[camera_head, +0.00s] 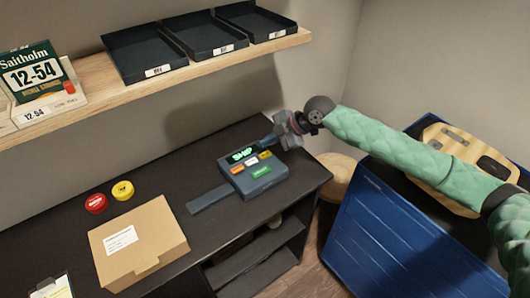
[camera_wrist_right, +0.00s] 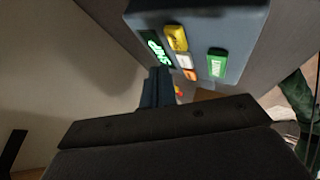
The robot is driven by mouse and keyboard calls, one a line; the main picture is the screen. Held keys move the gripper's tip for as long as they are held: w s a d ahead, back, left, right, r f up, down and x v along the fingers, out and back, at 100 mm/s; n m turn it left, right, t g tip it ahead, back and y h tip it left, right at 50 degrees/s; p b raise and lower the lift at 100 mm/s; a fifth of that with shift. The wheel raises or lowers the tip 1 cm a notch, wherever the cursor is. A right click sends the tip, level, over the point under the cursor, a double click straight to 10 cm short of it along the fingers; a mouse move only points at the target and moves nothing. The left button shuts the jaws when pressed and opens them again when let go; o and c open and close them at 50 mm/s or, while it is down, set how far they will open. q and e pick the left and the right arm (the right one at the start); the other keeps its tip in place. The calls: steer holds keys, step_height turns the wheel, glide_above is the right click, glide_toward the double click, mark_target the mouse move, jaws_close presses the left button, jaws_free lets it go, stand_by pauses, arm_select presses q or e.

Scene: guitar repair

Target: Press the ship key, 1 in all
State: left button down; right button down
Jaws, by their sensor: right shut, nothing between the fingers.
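A blue-grey key device (camera_head: 239,185) stands on the dark desk. Its display (camera_head: 241,155) shows green letters that read SHIP. Below it are an orange key (camera_head: 237,169), a white key (camera_head: 251,162) and a yellow key (camera_head: 264,155), with a wider green key (camera_head: 260,171) in front. The key labels are too small to read surely. My left gripper is out of view.
A cardboard box (camera_head: 138,243), a red tape roll (camera_head: 96,203) and a yellow one (camera_head: 122,190) lie left of the device. A shelf with black trays (camera_head: 145,52) hangs above. A blue cabinet (camera_head: 385,240) stands right of the desk.

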mark_target(269, 155)
steer(key=shift+r+p, duration=0.7)
steer(key=shift+r, duration=0.9)
steer(key=shift+f, duration=0.1)
